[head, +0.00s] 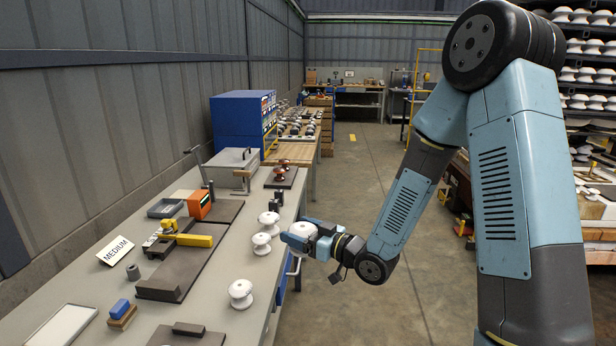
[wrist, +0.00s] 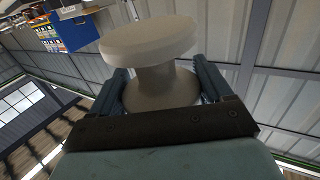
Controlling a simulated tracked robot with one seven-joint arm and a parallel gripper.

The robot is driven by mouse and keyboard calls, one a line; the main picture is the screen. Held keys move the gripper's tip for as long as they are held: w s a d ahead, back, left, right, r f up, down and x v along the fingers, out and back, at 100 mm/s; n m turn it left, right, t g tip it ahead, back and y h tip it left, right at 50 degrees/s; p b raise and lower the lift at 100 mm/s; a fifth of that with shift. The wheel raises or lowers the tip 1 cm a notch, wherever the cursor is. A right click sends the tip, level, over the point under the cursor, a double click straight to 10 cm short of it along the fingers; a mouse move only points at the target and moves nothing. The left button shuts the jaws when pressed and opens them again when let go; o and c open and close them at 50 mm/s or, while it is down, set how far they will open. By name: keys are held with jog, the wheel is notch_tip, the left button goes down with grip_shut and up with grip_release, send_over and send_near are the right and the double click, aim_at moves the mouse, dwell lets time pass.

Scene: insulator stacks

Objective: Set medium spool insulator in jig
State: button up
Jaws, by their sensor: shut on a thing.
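My gripper (head: 300,242) is shut on a white spool insulator (head: 303,230), near the right edge of the bench. In the wrist view the held spool (wrist: 150,45) sits between both fingers (wrist: 162,90), its wide flange standing out beyond them. Its size class cannot be told. A white MEDIUM sign (head: 115,250) stands at the bench's left. Next to it is a dark plate (head: 172,275) with a yellow-handled clamp (head: 192,240), apparently the jig; no spool shows on it. The gripper is to the right of this fixture, apart from it.
White spools stand on the grey bench (head: 222,300) at front (head: 240,293), middle (head: 261,244) and behind (head: 269,222). An orange device (head: 200,204), grey box (head: 232,168) and brown insulators (head: 279,174) stand farther back. A blue-and-brown block (head: 122,313) lies at front left.

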jog(key=w+d+f+m+t+h, duration=0.35)
jog(key=w+d+f+h, duration=0.2)
jog(key=d, duration=0.35)
jog(key=w+d+f+m+t+h, duration=0.2)
jog(key=w+d+f+m+h, duration=0.25)
jog(key=d+f, duration=0.35)
jog(key=w+d+f+m+t+h, duration=0.3)
jog(key=w+d+f+h, duration=0.15)
jog(key=d, duration=0.55)
jog(key=s+a+r+n+g+y, duration=0.2)
jog(key=s+a+r+n+y, duration=0.1)
jog(key=a+r, duration=0.3)
jog(key=s+a+r+n+g+y, duration=0.3)
jog(key=s+a+r+n+y, duration=0.1)
jog(key=a, duration=0.7)
jog(key=s+a+r+n+g+y, duration=0.3)
jog(key=s+a+r+y, duration=0.3)
jog(key=a, duration=0.3)
jog(key=shift+s+a+r+n+y, duration=0.1)
jog(key=shift+s+r+n+y, duration=0.05)
jog(key=shift+r+y, duration=0.25)
jog(key=shift+s+r+n+y, duration=0.15)
jog(key=shift+r+y, duration=0.1)
jog(key=shift+r, duration=0.2)
jog(key=s+a+r+n+g+y, duration=0.2)
jog(key=s+a+g, duration=0.3)
jog(key=s, duration=0.5)
jog(key=shift+a+r+n+y, duration=0.35)
jog(key=shift+r+n, duration=0.3)
jog(key=shift+n, duration=0.25)
